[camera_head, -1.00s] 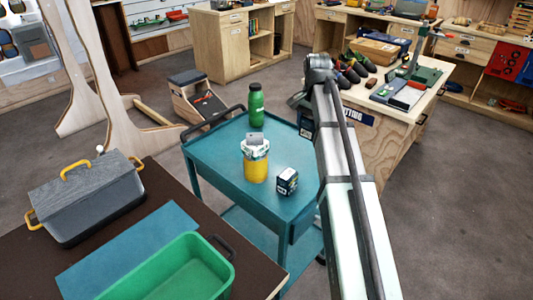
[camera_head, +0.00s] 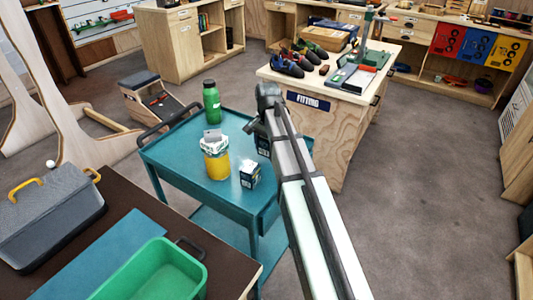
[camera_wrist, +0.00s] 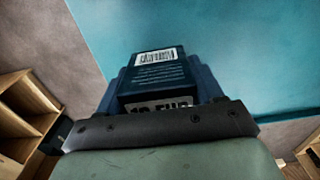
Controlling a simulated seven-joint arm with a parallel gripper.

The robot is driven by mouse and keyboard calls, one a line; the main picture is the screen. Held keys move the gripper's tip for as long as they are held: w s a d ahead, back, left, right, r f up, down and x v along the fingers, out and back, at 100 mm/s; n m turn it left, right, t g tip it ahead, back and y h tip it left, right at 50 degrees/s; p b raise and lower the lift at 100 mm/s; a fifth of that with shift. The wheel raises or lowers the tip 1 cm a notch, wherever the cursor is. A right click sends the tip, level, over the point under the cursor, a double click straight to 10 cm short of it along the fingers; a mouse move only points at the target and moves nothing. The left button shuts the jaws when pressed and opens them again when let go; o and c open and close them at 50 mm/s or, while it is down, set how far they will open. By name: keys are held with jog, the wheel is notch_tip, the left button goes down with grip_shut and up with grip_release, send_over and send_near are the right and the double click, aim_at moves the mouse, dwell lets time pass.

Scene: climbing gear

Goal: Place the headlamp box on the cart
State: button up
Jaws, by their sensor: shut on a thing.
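The headlamp box (camera_head: 263,146), dark blue with pale print, is mostly hidden behind my arm. In the wrist view the box (camera_wrist: 158,75) shows a white barcode label, and my gripper (camera_wrist: 160,112) is shut on it. My gripper (camera_head: 262,128) hangs at the back right part of the teal cart (camera_head: 180,152). Cart top shows beside the box in the wrist view, with floor to the left. I cannot tell whether the box touches the cart.
On the cart stand a green bottle (camera_head: 211,102), a yellow jar (camera_head: 216,160) with things on top, and a similar small dark box (camera_head: 250,176). A green bin (camera_head: 155,272) and grey toolbox (camera_head: 45,215) are on the near table. The fitting bench (camera_head: 330,110) stands behind.

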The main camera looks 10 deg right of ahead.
aim_at(267, 153)
jog(key=shift+f, duration=1.7)
jog(key=shift+f, duration=0.2)
jog(key=o, duration=1.1)
jog(key=shift+r, duration=0.15)
notch_tip(267, 153, up, 12)
jog(key=shift+r, duration=0.1)
